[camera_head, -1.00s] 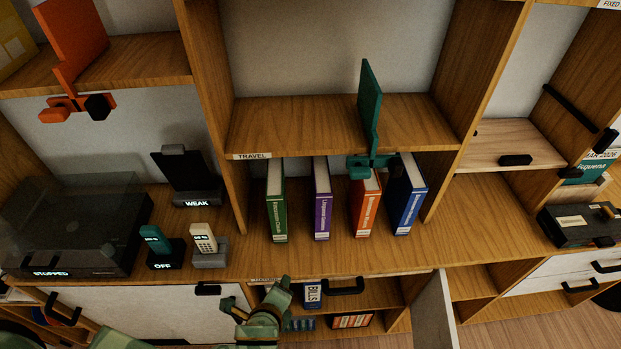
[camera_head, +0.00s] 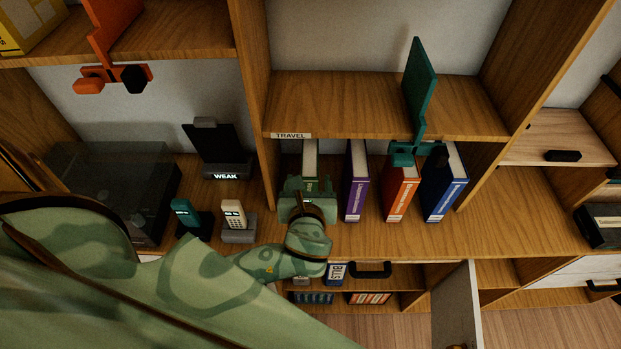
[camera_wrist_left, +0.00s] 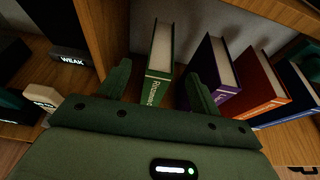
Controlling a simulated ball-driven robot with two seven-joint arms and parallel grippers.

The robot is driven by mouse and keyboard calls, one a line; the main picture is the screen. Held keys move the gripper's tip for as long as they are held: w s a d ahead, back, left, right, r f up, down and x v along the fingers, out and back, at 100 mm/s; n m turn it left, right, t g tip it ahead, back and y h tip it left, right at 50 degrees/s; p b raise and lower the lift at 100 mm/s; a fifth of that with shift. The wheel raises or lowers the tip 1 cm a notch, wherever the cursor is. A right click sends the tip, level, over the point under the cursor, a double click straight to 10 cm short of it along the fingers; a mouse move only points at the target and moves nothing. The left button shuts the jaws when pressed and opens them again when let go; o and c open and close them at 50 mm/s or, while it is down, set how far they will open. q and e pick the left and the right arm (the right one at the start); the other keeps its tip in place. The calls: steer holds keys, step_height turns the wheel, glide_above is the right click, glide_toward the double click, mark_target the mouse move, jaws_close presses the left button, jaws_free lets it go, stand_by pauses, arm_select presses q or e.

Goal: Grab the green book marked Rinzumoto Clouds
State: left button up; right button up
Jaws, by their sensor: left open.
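The green book (camera_head: 310,149) stands upright at the left end of a row under the travel shelf. In the left wrist view the green book (camera_wrist_left: 160,62) shows its spine with white lettering, its lower part hidden by my gripper. My left gripper (camera_head: 307,182) is in front of this book. In the left wrist view my left gripper (camera_wrist_left: 158,76) is open, one finger on each side of the book's spine; I cannot tell whether they touch it. My right gripper is not in view.
Purple (camera_head: 356,185), orange (camera_head: 401,190) and blue (camera_head: 443,190) books stand to the right, the purple one close to my right-hand finger. A teal bookend-like piece (camera_head: 420,90) is above. A phone (camera_head: 235,215) and a WEAK-labelled stand (camera_head: 217,150) are at left. An open door (camera_head: 455,305) juts out below.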

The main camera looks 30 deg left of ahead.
mark_target(310, 160)
arm_select(q)
steer(key=x, duration=0.4)
steer(key=shift+d, duration=0.1)
steer(key=x, duration=0.3)
steer(key=b+x, duration=0.1)
steer(key=x, duration=0.1)
steer(key=shift+w+r, duration=0.1)
steer(key=shift+w, duration=0.35)
steer(key=shift+r, duration=0.1)
jaws_close()
